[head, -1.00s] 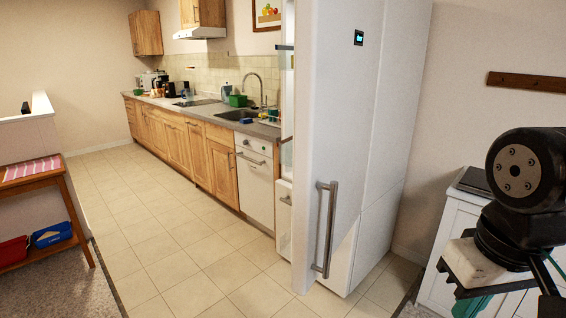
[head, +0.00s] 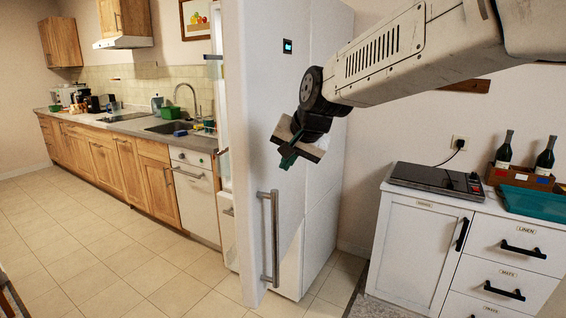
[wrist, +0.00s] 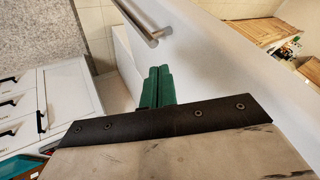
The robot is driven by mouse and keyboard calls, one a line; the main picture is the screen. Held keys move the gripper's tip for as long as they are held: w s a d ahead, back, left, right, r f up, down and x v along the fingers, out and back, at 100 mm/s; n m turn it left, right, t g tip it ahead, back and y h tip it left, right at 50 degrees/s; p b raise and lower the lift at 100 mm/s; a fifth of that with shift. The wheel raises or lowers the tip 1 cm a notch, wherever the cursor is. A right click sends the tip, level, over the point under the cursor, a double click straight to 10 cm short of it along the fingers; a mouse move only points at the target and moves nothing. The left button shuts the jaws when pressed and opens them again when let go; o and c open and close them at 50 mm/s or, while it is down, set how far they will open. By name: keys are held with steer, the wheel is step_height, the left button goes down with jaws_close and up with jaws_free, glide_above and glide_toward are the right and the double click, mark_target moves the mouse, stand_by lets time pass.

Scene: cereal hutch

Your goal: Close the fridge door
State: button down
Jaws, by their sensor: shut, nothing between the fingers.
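The white fridge door (head: 262,120) stands open in the head view, with its free edge at the left and inner shelves just showing past that edge. A long vertical metal handle (head: 275,240) is on its outer face, low down. My gripper (head: 287,161) is in front of the outer face, above and slightly right of the handle. Its green fingers (wrist: 157,86) are shut and empty. In the wrist view the door's white face (wrist: 225,65) runs along the right, and the handle (wrist: 142,20) is beyond the fingertips. Contact with the door cannot be told.
A white cabinet (head: 415,235) with a hot plate (head: 435,178), bottles (head: 504,150) and a teal tray (head: 535,203) stands to the right. The wooden kitchen counter (head: 105,160) runs along the left. Tiled floor (head: 110,265) is free in front of the counter.

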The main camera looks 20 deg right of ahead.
mark_target(257, 185)
steer(key=shift+w+a+f, duration=0.6)
steer(key=shift+w+f, duration=0.4)
steer(key=shift+w, duration=0.15)
steer(key=shift+w+a+f, duration=0.65)
steer(key=shift+w+f, duration=0.3)
steer(key=shift+w, duration=0.2)
steer(key=shift+w+a+f, duration=0.6)
steer(key=shift+w+f, duration=0.4)
steer(key=shift+w, duration=0.15)
steer(key=shift+w+a, duration=0.1)
